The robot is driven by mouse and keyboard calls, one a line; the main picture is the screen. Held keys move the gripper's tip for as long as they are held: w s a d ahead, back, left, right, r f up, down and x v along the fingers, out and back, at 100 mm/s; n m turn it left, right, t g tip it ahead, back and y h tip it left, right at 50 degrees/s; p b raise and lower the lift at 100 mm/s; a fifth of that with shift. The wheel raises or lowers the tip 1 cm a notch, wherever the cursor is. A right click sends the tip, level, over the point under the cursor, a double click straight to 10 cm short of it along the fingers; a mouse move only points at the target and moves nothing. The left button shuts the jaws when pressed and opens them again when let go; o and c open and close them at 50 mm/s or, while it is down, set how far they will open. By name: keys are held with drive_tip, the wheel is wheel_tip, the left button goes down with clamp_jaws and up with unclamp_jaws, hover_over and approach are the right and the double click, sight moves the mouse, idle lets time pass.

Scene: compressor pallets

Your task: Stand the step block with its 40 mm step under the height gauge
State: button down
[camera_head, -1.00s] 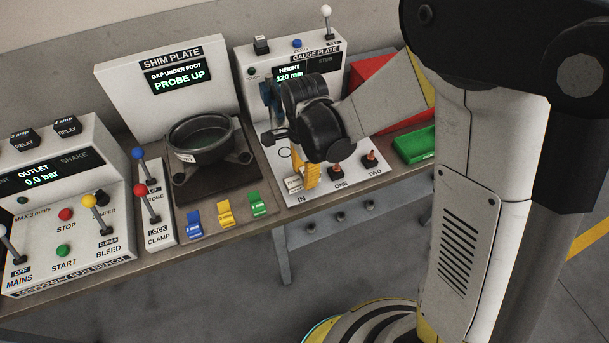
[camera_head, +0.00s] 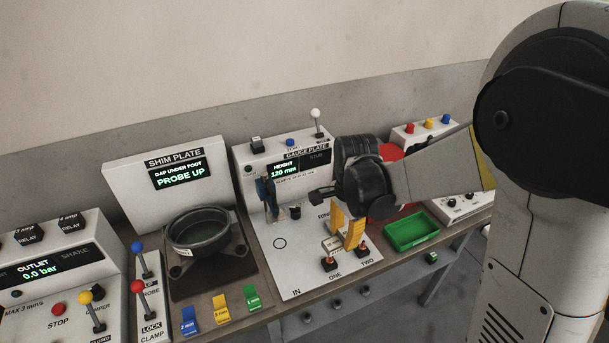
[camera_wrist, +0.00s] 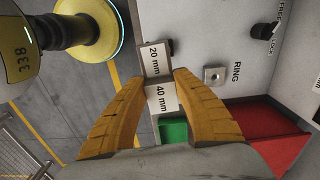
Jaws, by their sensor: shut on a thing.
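The step block (camera_head: 331,244) is a small pale block. In the wrist view it (camera_wrist: 160,97) shows one face marked 20 mm and one marked 40 mm, with the 40 mm part nearer my palm. My gripper (camera_head: 346,236) is shut on it, with a yellow finger on each side. It is over the right part of the white gauge plate (camera_head: 302,272), just behind the ONE knob; whether it touches the plate is unclear. The height gauge (camera_head: 266,193), blue and dark, is to the left, apart from the block. Its display reads 120 mm. A small circle is marked on the plate.
Orange-topped ONE (camera_head: 329,263) and TWO (camera_head: 363,254) knobs stand close to my gripper. A green tray (camera_head: 411,231) lies to the right, with red behind my wrist. The shim plate fixture (camera_head: 199,232) is at left. The plate between circle and block is clear.

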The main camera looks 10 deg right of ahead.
drive_tip(key=n, duration=0.2)
drive_tip(key=f+n, duration=0.1)
drive_tip(key=n, duration=0.1)
drive_tip(key=shift+w+d+b, duration=0.15)
drive_tip(key=shift+d+b, duration=0.2)
drive_tip(key=n, duration=0.2)
drive_tip(key=f+n, duration=0.1)
drive_tip(key=n, duration=0.1)
drive_tip(key=shift+d+f, duration=0.1)
drive_tip(key=shift+d, duration=0.2)
drive_tip(key=n, duration=0.1)
drive_tip(key=f+n, duration=0.1)
drive_tip(key=n, duration=0.1)
drive_tip(key=n+b, duration=0.1)
drive_tip(key=n, duration=0.1)
drive_tip(key=shift+w+d+f, duration=0.15)
drive_tip(key=shift+w+d, duration=0.05)
drive_tip(key=shift+d, duration=0.15)
drive_tip(key=shift+n, duration=0.5)
drive_tip(key=shift+d, duration=0.1)
